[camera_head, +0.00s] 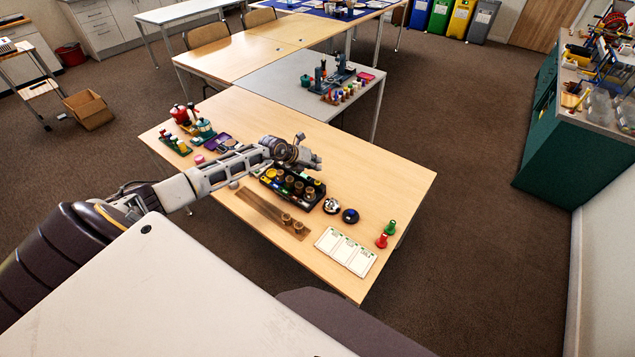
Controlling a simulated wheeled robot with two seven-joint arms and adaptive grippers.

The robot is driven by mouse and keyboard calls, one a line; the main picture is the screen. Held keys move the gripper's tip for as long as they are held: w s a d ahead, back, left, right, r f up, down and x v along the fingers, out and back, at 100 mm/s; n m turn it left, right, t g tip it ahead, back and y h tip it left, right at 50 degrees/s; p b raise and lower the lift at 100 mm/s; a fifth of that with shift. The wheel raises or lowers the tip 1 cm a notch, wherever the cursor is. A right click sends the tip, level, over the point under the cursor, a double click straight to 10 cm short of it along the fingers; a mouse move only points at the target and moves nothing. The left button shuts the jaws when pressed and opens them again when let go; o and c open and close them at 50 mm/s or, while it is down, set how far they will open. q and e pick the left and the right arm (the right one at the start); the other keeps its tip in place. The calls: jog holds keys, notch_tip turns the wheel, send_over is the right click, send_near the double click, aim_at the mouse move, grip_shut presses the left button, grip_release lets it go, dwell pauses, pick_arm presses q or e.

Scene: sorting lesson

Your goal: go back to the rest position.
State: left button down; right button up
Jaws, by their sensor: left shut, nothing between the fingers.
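My left arm comes in from the left and reaches over the wooden table (390,172). My left gripper (316,161) is above the middle of the table, beyond a black tray (283,196) with several brown and coloured pieces. The gripper looks shut, with nothing seen in it. My arm's wrist hides part of the table behind it. My right gripper is not in view.
A wooden strip (262,212), white cards (345,251), two round dark items, and a red (382,241) and a green piece (390,226) lie on the table. Small coloured items stand at its left end. A green cabinet (565,150) stands at right.

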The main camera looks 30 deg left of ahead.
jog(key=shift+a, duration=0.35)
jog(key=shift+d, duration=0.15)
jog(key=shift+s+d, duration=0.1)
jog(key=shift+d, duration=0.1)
